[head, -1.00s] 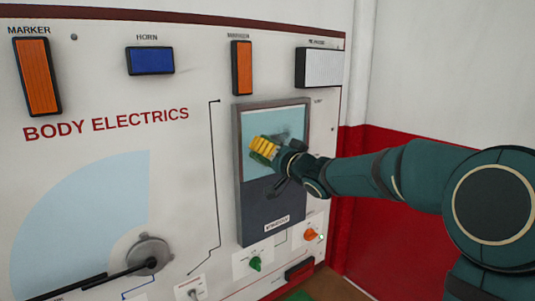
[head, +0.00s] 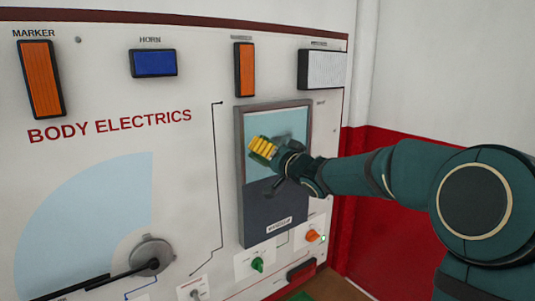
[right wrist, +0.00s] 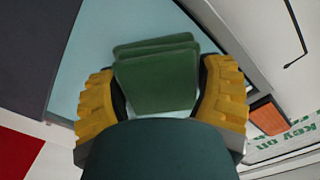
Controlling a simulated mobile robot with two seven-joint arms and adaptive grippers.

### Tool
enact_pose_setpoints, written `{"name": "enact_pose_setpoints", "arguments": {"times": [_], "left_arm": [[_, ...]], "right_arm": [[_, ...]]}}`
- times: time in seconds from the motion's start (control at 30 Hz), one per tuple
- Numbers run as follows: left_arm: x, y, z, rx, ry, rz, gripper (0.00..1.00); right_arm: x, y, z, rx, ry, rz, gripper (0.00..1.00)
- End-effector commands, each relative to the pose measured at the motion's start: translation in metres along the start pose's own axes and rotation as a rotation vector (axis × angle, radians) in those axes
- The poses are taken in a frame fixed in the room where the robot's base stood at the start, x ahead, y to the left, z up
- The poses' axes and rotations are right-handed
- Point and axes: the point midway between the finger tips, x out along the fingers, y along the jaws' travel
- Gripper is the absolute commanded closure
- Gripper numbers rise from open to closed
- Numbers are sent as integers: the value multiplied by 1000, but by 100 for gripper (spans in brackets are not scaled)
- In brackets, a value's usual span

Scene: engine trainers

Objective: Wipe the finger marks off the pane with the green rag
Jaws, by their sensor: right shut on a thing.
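The pane (head: 289,122) is the light blue upper part of a grey-framed unit on the panel. It also shows behind the rag in the right wrist view (right wrist: 110,22). A faint greyish smudge lies on it near the gripper. My right gripper (head: 262,147) is in front of the pane's lower left part. Its yellow fingers (right wrist: 160,95) are shut on the folded green rag (right wrist: 158,75). The rag faces the pane; I cannot tell whether it touches. The gripper hides part of the pane. My left gripper is not in view.
The white panel carries orange lamps (head: 41,80), a blue horn block (head: 153,63) and a white block (head: 322,69). Below the unit are a green knob (head: 257,265) and an orange knob (head: 312,236). A wiper arm (head: 100,280) is at lower left. A red and white wall (head: 420,70) stands at right.

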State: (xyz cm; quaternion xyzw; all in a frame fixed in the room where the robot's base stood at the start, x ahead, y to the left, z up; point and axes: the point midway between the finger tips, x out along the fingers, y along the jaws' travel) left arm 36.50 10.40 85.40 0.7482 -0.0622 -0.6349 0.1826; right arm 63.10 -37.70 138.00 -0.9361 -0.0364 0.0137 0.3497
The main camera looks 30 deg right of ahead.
Motion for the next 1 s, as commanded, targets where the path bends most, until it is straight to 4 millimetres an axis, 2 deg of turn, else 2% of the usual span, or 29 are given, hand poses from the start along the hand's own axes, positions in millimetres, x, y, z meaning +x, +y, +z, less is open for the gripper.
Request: {"name": "enact_pose_setpoints", "arguments": {"times": [0.47,0.8,1.0], "left_arm": [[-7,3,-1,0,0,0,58],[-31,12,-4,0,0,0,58],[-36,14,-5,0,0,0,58]], "right_arm": [[5,2,-4,0,0,1,62],[4,22,-23,-1,0,1,62],[4,29,-27,0,0,-1,62]]}}
